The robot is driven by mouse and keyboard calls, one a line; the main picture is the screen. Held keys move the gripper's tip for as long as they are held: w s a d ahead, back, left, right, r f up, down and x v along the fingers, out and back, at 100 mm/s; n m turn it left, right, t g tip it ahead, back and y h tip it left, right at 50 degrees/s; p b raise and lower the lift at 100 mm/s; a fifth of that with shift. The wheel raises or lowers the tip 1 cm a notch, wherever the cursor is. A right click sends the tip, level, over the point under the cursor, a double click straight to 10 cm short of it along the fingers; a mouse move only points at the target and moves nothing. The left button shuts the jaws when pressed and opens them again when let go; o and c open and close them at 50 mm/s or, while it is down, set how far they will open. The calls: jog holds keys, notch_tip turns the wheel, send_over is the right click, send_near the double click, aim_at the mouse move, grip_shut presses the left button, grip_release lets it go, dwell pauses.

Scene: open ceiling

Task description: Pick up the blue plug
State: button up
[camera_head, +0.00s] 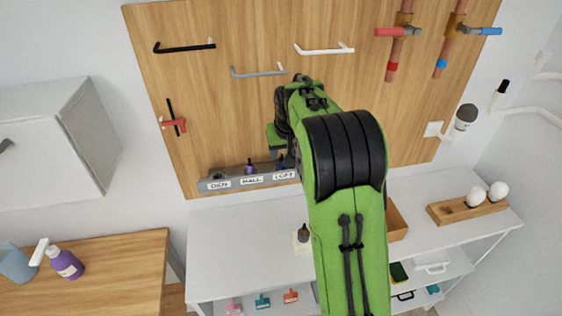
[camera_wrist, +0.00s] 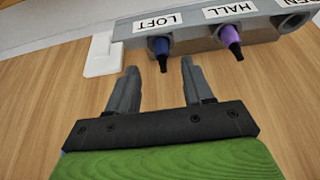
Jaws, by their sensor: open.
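The blue plug (camera_wrist: 161,48) sits in the socket labelled LOFT in the wrist view, with its dark tapered end pointing toward my gripper (camera_wrist: 159,66). My gripper is open, one finger on each side of that dark end. The fingertips reach about as far as this end, and I see no contact. In the head view the blue plug (camera_head: 281,161) shows small, partly hidden at the LOFT end of the grey socket strip (camera_head: 234,183). My arm covers much of that area.
A purple plug (camera_wrist: 230,36) sits in the HALL socket beside the blue one. The DEN socket (camera_head: 217,175) is at the strip's left end. A white wall plate (camera_wrist: 103,55) is left of the blue plug. The wooden board (camera_head: 230,110) around is mostly bare, with hooks above.

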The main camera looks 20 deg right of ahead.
aim_at(282, 155)
jog(key=x, duration=0.4)
jog(key=shift+w+a, duration=0.2)
jog(key=shift+w, duration=0.05)
jog(key=shift+s+r, duration=0.15)
jog(key=shift+s, duration=0.1)
jog(key=shift+w, duration=0.1)
grip_shut()
notch_tip(282, 155, up, 10)
jog(key=shift+p, duration=0.5)
